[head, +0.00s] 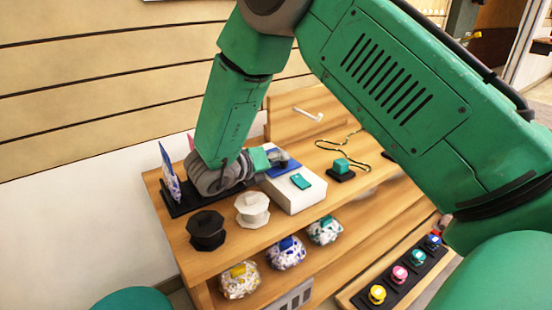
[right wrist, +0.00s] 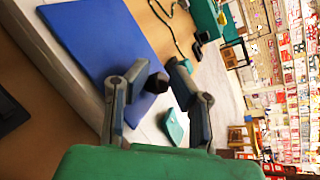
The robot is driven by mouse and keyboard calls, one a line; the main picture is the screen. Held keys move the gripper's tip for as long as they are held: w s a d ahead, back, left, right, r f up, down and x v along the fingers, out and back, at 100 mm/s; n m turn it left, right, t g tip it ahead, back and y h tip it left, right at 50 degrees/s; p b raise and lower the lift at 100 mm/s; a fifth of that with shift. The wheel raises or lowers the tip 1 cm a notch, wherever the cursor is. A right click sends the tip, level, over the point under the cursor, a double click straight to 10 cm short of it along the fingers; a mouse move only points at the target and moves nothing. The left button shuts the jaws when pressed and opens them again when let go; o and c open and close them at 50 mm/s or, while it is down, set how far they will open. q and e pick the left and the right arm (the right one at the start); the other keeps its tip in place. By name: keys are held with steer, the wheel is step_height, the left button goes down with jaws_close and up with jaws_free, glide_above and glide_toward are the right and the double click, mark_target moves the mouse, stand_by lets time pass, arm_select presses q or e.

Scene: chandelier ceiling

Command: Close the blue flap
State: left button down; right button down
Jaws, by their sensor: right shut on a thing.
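The blue flap (head: 291,165) is a flat panel at the back of a white box (head: 297,197) on the wooden shelf unit. In the right wrist view the flap (right wrist: 98,38) is large at the upper left, over the pale box top. My right gripper (head: 284,159) comes down from the left, with its fingertips at the flap. The exact contact is hard to see. My left gripper is not in view.
A small teal piece (head: 301,181) lies on the white box. A white pot (head: 252,210) and a black pot (head: 207,231) stand in front of the gripper. A teal block on a black base (head: 341,170) and a cord are to the right. Patterned bundles fill the lower shelf.

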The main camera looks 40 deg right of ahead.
steer(key=shift+s+a+f+m, duration=0.1)
steer(key=shift+s+f+m, duration=0.15)
steer(key=shift+s+m, duration=0.1)
steer(key=shift+s, duration=0.1)
steer(key=c, duration=1.4)
jaws_free()
steer(key=shift+s+r, duration=0.2)
steer(key=shift+s, duration=0.1)
